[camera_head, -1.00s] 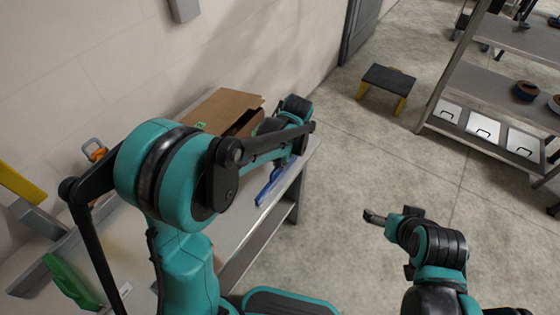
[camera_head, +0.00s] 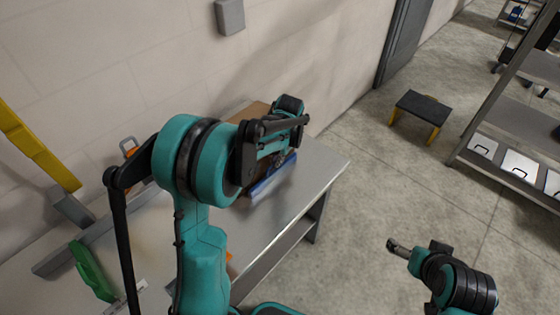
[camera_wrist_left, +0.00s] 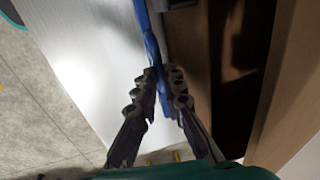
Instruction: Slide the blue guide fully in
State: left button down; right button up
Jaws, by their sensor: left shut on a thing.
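The blue guide (camera_head: 270,178) is a long narrow bar at the brown box (camera_head: 250,112) on the grey table (camera_head: 305,185). In the left wrist view the guide (camera_wrist_left: 149,38) runs up from between my left fingers (camera_wrist_left: 162,90), along the edge of the brown box. My left gripper (camera_head: 280,160) is shut on the guide; in the head view its arm partly hides the guide and box. I cannot tell how far in the guide sits. My right gripper (camera_head: 395,247) is away from the table, over the floor; its finger opening cannot be made out.
A green-handled tool (camera_head: 92,270), a yellow bar (camera_head: 38,150) and an orange-and-grey item (camera_head: 130,148) are at the left near the wall. A black-and-yellow step stool (camera_head: 420,113) and shelving (camera_head: 515,165) stand right. The floor between is clear.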

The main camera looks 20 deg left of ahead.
pick_arm(q)
jog(key=c, duration=1.6)
grip_release()
notch_tip(320, 180, up, 12)
jog(key=d, duration=0.2)
jog(key=shift+s+d, duration=0.15)
jog(key=shift+s, duration=0.3)
jog(key=shift+f, duration=0.15)
